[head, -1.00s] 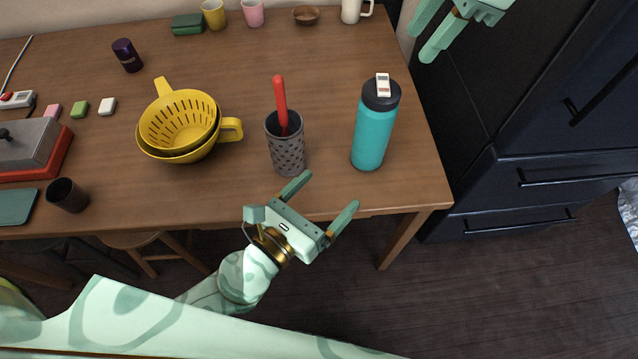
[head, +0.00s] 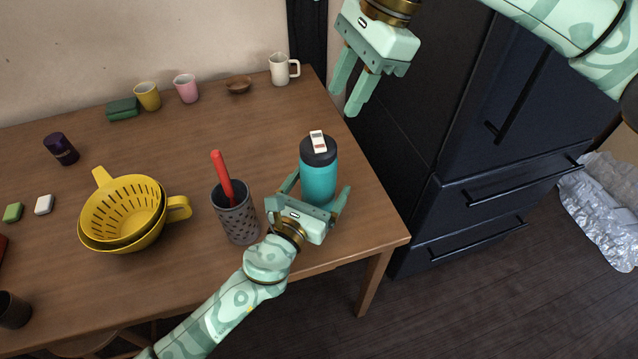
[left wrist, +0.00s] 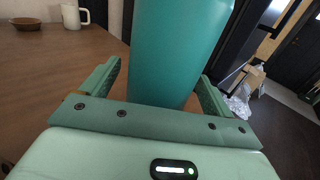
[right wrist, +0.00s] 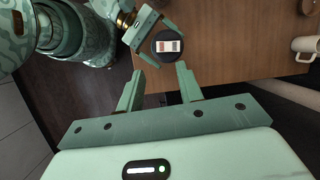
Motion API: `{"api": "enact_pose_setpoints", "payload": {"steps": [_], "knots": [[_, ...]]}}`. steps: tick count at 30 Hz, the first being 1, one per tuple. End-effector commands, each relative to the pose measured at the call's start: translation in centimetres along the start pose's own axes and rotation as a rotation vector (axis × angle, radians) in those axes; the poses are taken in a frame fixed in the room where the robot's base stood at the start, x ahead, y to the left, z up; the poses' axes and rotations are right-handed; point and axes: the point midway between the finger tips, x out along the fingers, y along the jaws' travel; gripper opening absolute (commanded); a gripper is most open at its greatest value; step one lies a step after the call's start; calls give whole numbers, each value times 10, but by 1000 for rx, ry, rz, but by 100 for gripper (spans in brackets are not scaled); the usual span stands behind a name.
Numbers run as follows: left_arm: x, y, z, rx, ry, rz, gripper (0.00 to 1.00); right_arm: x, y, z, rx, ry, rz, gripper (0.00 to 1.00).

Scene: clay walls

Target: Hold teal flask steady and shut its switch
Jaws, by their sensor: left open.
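The teal flask (head: 319,184) stands upright near the table's right end, with a dark lid. A small white switch with a reddish-brown part (head: 318,142) sits on the lid; it also shows from above in the right wrist view (right wrist: 168,46). My left gripper (head: 318,187) is open, with one finger on each side of the flask's body; the left wrist view shows the flask (left wrist: 178,45) between the fingers, with gaps visible. My right gripper (head: 345,101) is open and empty, above and to the right of the flask. I cannot tell the switch's position.
A grey perforated holder (head: 236,215) with a red-handled tool stands just left of the flask. Yellow colanders (head: 125,215) sit farther left. Cups, a bowl and a cream mug (head: 281,70) line the back. A dark cabinet (head: 450,150) stands right of the table.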

Motion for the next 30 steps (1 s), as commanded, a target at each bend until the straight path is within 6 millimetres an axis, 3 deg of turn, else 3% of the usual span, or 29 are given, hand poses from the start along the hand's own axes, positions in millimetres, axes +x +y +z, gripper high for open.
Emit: {"api": "enact_pose_setpoints", "payload": {"steps": [11,14,18,19,23,26,30], "knots": [[8,0,0,0,0,0,87,0,0,0,0,0,0,36],[8,0,0,0,0,0,65,0,0,0,0,0,0,36],[8,0,0,0,1,0,26,0,0,0,0,0,0,36],[8,0,0,0,1,0,25,0,0,0,0,0,0,34],[8,0,0,0,1,0,25,8,3,-6,16,-12,15,0],[8,0,0,0,1,0,25,9,5,-22,105,-100,17,0],[8,0,0,0,1,0,25,1,4,-28,488,-187,32,0]]}}
